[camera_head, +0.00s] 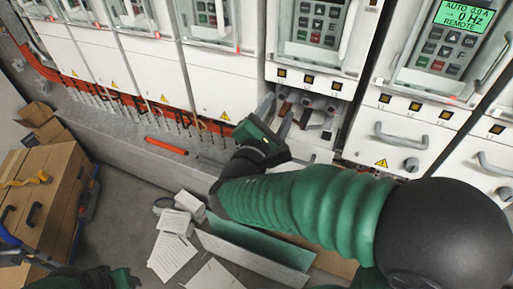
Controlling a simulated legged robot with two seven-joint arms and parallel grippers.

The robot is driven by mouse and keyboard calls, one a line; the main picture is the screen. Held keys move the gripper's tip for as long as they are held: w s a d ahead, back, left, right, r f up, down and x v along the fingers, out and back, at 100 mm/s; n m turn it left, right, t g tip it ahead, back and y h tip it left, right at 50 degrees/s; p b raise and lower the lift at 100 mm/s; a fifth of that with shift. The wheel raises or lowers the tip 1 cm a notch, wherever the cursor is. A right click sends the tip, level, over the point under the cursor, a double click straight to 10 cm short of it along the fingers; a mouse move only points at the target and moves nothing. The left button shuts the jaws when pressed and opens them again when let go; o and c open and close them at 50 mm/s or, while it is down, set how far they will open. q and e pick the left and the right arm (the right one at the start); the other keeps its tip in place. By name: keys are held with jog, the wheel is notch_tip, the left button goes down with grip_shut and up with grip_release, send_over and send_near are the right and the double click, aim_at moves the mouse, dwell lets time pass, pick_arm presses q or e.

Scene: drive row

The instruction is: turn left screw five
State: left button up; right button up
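My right gripper (276,113) reaches up from my green sleeved arm to the lower part of a white drive cabinet. Its two grey fingers stand apart, with nothing seen between them. They are at the left side of an open terminal bay (312,114) holding grey and dark parts. Single screws there are too small to tell apart, and the hand hides part of the bay; contact cannot be told. Of my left arm, only a green and black part (82,279) shows at the bottom left edge; its fingers cannot be made out.
Drive cabinets with keypads and handles stand in a row; one display (465,19) is lit green. Grey floor is open between box and papers.

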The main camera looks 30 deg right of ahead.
pick_arm(q)
jog(key=shift+a+f+b, duration=0.35)
jog(key=shift+f, duration=0.1)
pick_arm(e)
jog(key=v, duration=1.3)
jog(key=shift+a, duration=0.55)
